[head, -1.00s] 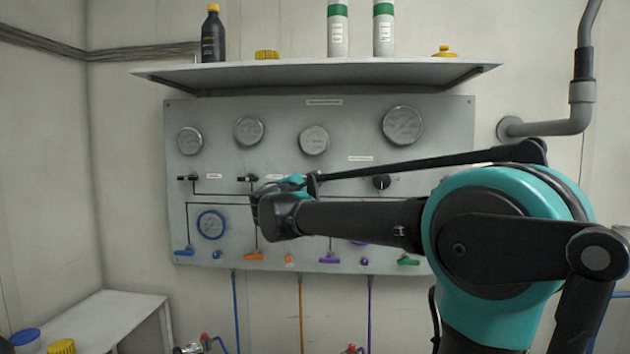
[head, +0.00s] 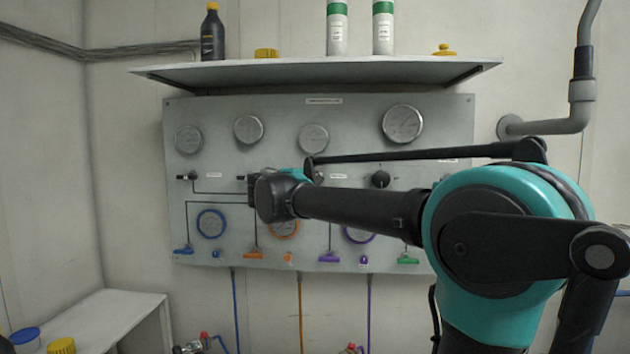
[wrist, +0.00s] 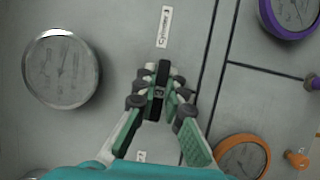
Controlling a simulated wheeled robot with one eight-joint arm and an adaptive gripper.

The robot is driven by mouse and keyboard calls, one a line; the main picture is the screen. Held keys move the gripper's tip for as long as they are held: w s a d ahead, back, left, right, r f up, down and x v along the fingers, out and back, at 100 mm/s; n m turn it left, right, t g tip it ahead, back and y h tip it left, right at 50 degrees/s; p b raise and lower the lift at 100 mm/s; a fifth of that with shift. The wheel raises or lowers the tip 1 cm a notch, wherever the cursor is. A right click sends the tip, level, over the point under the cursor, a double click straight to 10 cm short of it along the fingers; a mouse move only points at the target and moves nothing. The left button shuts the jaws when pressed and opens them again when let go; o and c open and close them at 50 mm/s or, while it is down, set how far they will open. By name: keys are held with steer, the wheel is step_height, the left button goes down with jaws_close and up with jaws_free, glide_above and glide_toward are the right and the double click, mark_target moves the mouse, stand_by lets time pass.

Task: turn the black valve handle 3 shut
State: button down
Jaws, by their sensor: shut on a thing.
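The black valve handle 3 (wrist: 161,72) is in the middle of the wrist view, below a small label that starts with "Cylinder". My gripper (wrist: 159,95) is shut on this handle, one finger on each side. The handle lies lengthwise between the fingers, roughly up and down in the wrist picture.
A shelf (head: 320,72) with bottles juts out above. Coloured handles line the panel's lower edge.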

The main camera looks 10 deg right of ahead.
steer(key=c, duration=1.6)
jaws_free()
steer(key=v, duration=1.2)
